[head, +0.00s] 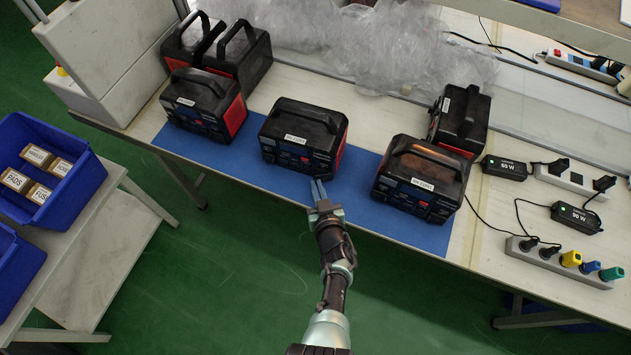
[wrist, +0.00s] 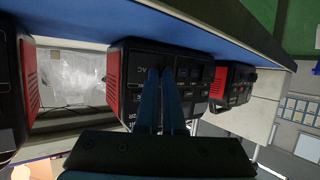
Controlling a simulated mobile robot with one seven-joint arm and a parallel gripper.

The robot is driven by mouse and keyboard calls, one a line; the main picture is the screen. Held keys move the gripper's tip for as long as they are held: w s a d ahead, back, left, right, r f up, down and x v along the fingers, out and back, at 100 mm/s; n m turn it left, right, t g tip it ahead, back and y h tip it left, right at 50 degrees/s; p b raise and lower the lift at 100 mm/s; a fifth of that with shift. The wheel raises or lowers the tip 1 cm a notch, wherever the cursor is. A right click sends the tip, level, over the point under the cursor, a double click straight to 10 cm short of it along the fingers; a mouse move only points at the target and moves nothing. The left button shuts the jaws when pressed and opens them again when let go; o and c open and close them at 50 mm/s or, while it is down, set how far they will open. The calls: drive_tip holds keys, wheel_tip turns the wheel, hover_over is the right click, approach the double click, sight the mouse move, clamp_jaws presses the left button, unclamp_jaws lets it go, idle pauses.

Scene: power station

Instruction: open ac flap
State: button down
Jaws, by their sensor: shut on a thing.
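The middle black and red power station (head: 303,128) stands upright on the blue mat (head: 250,180), its front with sockets and a label facing my arm. My gripper (head: 318,188) is at the lower right of that front in the head view. In the wrist view the power station (wrist: 200,92) lies right ahead, turned on its side, with "AC" lettering beside the fingertips. The two blue fingers of my gripper (wrist: 168,75) are close together at that panel, shut on the AC flap. The flap itself is hidden behind the fingers.
Other power stations stand at the left (head: 203,103) and right (head: 422,178) of the mat. Power strips (head: 565,262) and chargers (head: 577,217) with cables lie at the right. Clear plastic wrap (head: 370,45) is heaped behind. A blue bin (head: 85,190) stands at the left.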

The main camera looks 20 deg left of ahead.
drive_tip(key=n+g+y+b, duration=0.1)
drive_tip(key=d+n+g+y, duration=0.1)
drive_tip(key=shift+d+f+n+y+b, duration=0.2)
drive_tip(key=shift+d+n+y+b, duration=0.05)
drive_tip(key=shift+n+y+b, duration=0.1)
drive_tip(key=n+g+b, duration=0.1)
drive_tip(key=b, duration=0.1)
drive_tip(key=d+n+g+y+b, duration=0.1)
drive_tip(key=shift+d+f+n+g+y+b, duration=0.2)
drive_tip(key=shift+n+g+y+b, duration=0.1)
drive_tip(key=shift+n+b, duration=0.1)
drive_tip(key=n+g+b, duration=0.1)
drive_tip(key=b, duration=0.1)
drive_tip(key=d+n+g+y+b, duration=0.1)
drive_tip(key=b, duration=0.1)
drive_tip(key=n+g+b, duration=0.1)
drive_tip(key=b, duration=0.1)
drive_tip(key=shift+w+d+r+y, duration=0.15)
drive_tip(key=shift+w+y, duration=0.1)
drive_tip(key=shift+y, duration=0.1)
drive_tip(key=shift+d+r+n+g+b, duration=0.2)
drive_tip(key=shift+n+g+b, duration=0.15)
drive_tip(key=shift+g+b, duration=0.45)
drive_tip(key=shift+w+r, duration=0.1)
drive_tip(key=shift+r, duration=0.05)
drive_tip(key=c, duration=1)
unclamp_jaws()
drive_tip(key=shift+d, duration=0.15)
